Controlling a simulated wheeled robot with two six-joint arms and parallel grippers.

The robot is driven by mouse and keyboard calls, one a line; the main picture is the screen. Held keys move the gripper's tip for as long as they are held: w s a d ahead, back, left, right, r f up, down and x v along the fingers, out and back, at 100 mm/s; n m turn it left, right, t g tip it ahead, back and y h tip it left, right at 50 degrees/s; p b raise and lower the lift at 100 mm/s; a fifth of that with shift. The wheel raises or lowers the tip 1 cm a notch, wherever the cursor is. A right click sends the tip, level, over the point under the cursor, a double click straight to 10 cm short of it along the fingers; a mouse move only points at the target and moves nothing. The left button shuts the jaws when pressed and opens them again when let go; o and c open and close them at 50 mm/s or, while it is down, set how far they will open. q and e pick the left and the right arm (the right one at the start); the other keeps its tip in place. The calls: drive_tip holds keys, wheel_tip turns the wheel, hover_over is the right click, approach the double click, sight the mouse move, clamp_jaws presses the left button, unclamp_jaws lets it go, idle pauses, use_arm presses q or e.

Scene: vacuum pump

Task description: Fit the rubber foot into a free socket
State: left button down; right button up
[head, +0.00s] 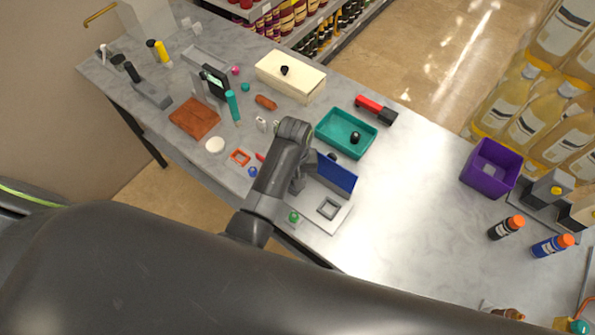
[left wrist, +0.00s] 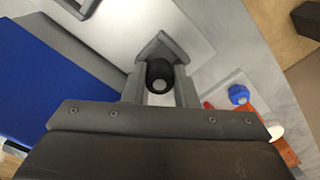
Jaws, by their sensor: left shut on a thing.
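My left gripper (head: 297,186) is over the pale base plate, just left of a blue block (head: 336,174). In the left wrist view its fingers are shut on a black round piece with a pale centre, seemingly the rubber foot (left wrist: 158,71). In the head view my arm hides this piece. The blue block also shows at the left of the wrist view (left wrist: 40,85). A grey square frame (head: 329,209) lies on the base plate (head: 313,214) near its front. I cannot tell which sockets are free. My right gripper is not in view.
A teal tray (head: 326,134) holding a black round piece (head: 355,138) stands behind the block. A cream box (head: 274,83), red tool (head: 370,105) and purple bin (head: 465,177) stand around. Small parts lie left of the plate. The table right of the block is clear.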

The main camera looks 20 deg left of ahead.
use_arm(q)
drive_tip(key=shift+s+a+f, duration=0.1)
drive_tip(key=shift+s, duration=0.25)
drive_tip(key=shift+f, duration=0.25)
drive_tip(key=shift+w+f, duration=0.1)
drive_tip(key=shift+f, duration=0.05)
drive_tip(key=c, duration=1.6)
unclamp_jaws()
drive_tip(key=o, duration=0.5)
drive_tip(key=shift+c, duration=0.2)
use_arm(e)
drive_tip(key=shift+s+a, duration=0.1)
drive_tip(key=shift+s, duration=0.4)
use_arm(q)
drive_tip(key=shift+r, duration=0.2)
